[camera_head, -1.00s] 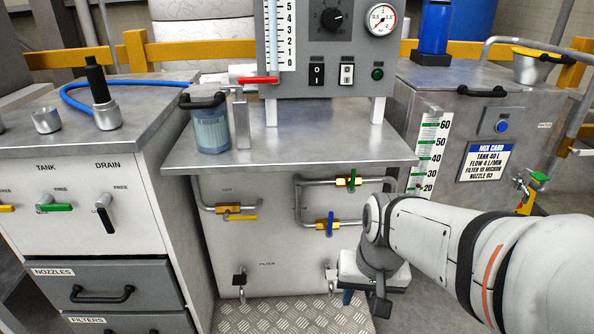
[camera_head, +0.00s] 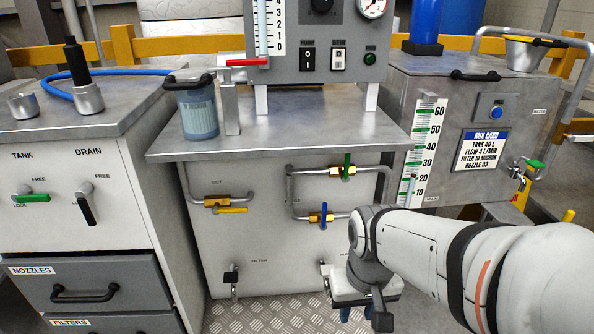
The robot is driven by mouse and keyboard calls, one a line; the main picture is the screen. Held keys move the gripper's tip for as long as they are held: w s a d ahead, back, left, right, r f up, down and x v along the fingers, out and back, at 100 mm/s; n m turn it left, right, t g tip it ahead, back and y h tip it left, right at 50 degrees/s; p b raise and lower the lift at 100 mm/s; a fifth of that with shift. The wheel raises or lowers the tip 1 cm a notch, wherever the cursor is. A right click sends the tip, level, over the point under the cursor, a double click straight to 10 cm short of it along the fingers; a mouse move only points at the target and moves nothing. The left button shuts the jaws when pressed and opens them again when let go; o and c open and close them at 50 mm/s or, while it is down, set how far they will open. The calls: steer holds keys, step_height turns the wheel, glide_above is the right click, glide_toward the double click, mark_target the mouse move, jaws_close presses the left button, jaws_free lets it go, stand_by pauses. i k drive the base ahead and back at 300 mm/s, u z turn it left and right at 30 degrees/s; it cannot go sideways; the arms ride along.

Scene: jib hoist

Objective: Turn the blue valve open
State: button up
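The blue valve handle (camera_head: 323,213) is on the lower pipe of the pipe loop on the front of the middle cabinet. The handle stands upright, crosswise to the horizontal pipe, on a brass body. My gripper (camera_head: 352,313) is below and right of it, apart from it, at the end of my white arm. The gripper points downward, and my wrist hides most of it. Only parts of its dark blue fingers show, so I cannot tell whether they are open.
A green-handled valve (camera_head: 346,167) sits just above the blue one, its handle upright. A yellow-handled valve (camera_head: 231,210) is to the left, its handle level. The metal countertop (camera_head: 285,140) overhangs the pipes.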

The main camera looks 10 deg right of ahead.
mark_target(324, 214)
steer(key=z, duration=1.1)
steer(key=k, duration=1.7)
steer(key=u, duration=0.95)
steer(key=i, duration=1)
steer(key=u, duration=0.05)
